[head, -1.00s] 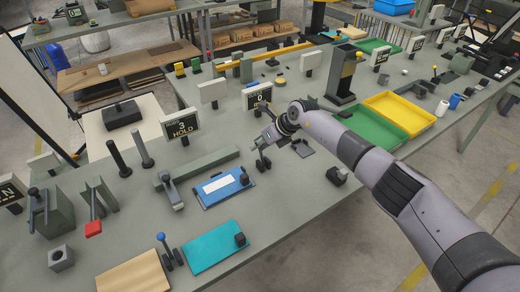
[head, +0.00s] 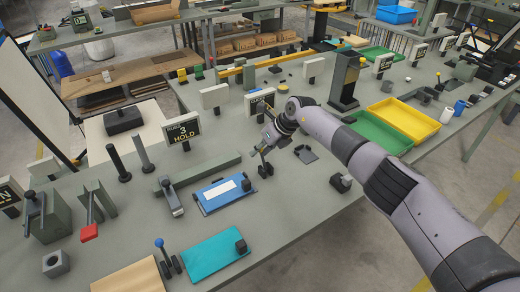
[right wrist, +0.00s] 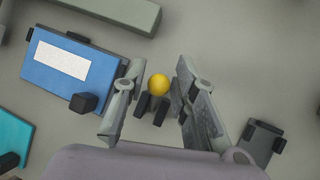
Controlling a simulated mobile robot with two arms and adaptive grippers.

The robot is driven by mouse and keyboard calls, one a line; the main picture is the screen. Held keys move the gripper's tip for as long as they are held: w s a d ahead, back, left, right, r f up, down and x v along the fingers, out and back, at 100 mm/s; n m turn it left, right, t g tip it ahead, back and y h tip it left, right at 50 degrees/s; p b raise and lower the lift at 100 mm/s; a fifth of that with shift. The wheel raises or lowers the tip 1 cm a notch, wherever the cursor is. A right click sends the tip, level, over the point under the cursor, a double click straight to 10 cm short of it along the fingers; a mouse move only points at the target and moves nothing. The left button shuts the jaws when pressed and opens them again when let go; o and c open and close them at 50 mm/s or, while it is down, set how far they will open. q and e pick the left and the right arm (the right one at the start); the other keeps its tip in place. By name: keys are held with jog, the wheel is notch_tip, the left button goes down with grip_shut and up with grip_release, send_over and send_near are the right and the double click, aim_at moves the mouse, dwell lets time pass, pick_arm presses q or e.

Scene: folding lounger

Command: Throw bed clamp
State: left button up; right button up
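A clamp lever with a yellow ball knob (right wrist: 158,85) and two dark bars below it shows in the right wrist view. My right gripper (right wrist: 160,108) is open, with one finger on each side of the knob and visible gaps between. In the head view my right gripper (head: 262,147) is over the bench just right of the blue plate (head: 222,193); the clamp's dark base (head: 265,169) shows below it, and the knob cannot be made out there. Another clamp with a blue ball knob (head: 159,242) stands upright beside the teal plate (head: 215,256). My left gripper is out of view.
A sign reading HOLD (head: 184,133) and a grey rail (head: 198,172) stand behind the blue plate. A dark bracket (head: 306,154) and a small dark block (head: 341,182) lie to the right. Green (head: 378,131) and yellow (head: 405,117) trays are farther right.

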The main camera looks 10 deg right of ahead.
jog(key=shift+o, duration=1)
jog(key=v, duration=1.2)
